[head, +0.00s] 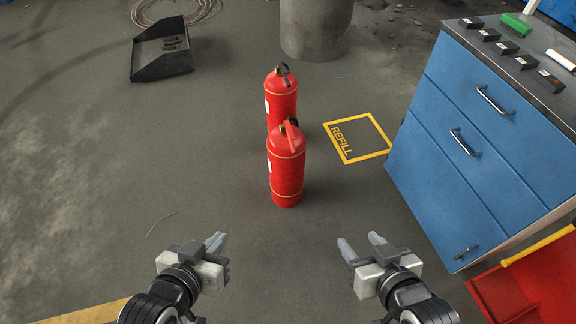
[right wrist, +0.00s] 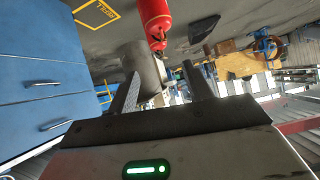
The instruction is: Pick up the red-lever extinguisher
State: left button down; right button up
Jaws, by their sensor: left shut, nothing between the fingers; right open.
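The red-lever extinguisher (head: 286,170) stands upright on the floor near the middle of the head view; its lever is red. A second red extinguisher (head: 280,100) with a black lever stands just behind it, its lower part partly hidden. My left gripper (head: 217,241) is shut and empty, below and left of the front extinguisher in the picture. My right gripper (head: 361,241) is open and empty, below and right of it. Neither gripper touches an extinguisher. The right wrist view shows a red extinguisher (right wrist: 154,14) beyond the open fingers; I cannot tell which one.
A yellow square marked REFILL (head: 358,138) lies on the floor to the right. A blue drawer cabinet (head: 470,150) stands at the right, with a red tray (head: 510,290) below it. A black dustpan (head: 160,50) and grey pillar (head: 316,28) are at the back. The left floor is mostly clear.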

aim_at(286, 145)
jog(key=u, duration=0.8)
jog(key=i, duration=1.35)
jog(key=z, duration=0.35)
